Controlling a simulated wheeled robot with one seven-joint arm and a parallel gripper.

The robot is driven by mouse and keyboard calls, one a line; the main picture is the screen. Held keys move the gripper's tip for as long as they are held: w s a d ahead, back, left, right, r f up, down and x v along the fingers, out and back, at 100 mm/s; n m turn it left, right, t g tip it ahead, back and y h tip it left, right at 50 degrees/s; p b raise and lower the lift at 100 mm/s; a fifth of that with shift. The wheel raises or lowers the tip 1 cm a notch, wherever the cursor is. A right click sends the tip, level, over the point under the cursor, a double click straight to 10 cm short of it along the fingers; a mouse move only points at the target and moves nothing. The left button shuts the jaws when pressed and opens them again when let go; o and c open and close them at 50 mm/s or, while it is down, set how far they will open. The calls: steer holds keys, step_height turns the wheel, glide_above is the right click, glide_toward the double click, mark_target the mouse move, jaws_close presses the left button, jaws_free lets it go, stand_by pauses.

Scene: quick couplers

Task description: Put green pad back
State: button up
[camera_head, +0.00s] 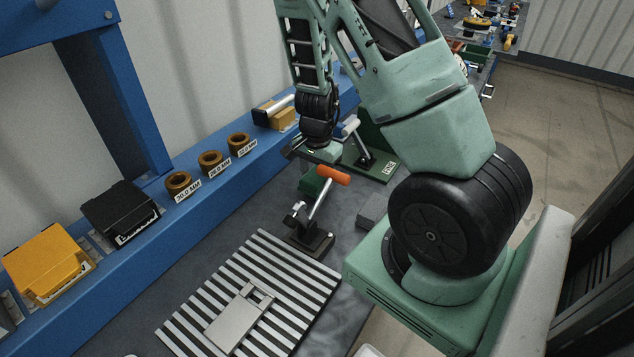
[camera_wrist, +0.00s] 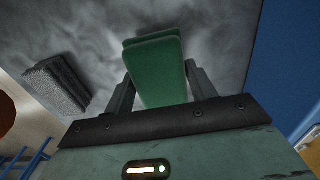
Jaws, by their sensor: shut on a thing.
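The green pad (camera_wrist: 155,72) sits between the two fingers of my gripper (camera_wrist: 158,78) in the wrist view. The gripper is shut on it, and the pad reaches out past the fingertips. In the head view a bit of the pad's green (camera_head: 313,183) shows under my gripper, above the dark table and behind the orange-handled clamp. My wrist hides most of it there. I cannot tell whether the pad touches the table.
The clamp with the orange handle (camera_head: 333,175) stands close in front. A green base (camera_head: 383,167) with a grey-handled clamp lies behind right. A grey block (camera_head: 372,208) also shows in the wrist view (camera_wrist: 55,84). A slatted plate (camera_head: 290,262) lies nearer; ring holders (camera_head: 211,161) line the blue ledge.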

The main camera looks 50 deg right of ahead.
steer(key=shift+f, duration=0.85)
steer(key=shift+f, duration=0.35)
steer(key=o, duration=1)
steer(key=shift+r, duration=0.15)
